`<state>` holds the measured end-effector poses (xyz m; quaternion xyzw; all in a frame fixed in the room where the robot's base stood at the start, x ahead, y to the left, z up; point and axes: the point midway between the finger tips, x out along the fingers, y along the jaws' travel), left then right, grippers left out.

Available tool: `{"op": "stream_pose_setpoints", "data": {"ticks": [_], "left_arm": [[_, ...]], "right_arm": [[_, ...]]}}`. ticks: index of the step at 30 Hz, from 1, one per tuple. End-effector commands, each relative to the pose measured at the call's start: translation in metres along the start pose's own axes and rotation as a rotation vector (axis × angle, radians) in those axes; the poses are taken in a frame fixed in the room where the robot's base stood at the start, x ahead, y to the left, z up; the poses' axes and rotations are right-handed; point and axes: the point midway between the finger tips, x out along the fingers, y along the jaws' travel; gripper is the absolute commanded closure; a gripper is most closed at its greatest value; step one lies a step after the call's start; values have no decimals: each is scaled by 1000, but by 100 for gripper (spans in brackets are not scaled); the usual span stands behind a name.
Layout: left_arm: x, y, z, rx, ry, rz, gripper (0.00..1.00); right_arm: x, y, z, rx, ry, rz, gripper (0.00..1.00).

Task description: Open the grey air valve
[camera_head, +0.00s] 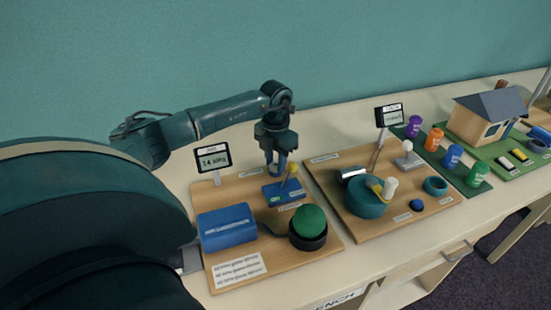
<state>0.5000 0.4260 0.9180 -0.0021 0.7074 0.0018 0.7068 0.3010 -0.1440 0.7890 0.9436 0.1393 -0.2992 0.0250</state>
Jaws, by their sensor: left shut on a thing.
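My left gripper (278,169) reaches down over the left wooden board. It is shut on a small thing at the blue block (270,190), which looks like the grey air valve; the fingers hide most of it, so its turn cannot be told. A small display (213,157) behind the board appears to read 14 kPa. My right gripper is not in view.
The left board (235,283) also carries a blue box (227,227) and a green dome (309,220) on a dark base. A second board (405,222) with a teal drum (366,203) stands to the right. Several coloured canisters and a model house (490,118) stand farther right.

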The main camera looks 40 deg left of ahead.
Motion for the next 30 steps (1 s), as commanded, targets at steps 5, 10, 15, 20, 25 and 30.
{"op": "stream_pose_setpoints", "data": {"ticks": [5,10,15,20,25,30], "left_arm": [[-2,0,1,-132,-3,0,93],[-2,1,1,-226,-4,0,93],[-2,1,1,-285,-4,0,93],[-2,1,1,-312,-5,0,93],[-2,1,1,-321,-5,0,93],[-2,1,1,-321,-6,0,93]], "right_arm": [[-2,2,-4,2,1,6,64],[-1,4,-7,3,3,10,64],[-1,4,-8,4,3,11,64],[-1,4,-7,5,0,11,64],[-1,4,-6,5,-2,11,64],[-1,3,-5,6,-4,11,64]]}}
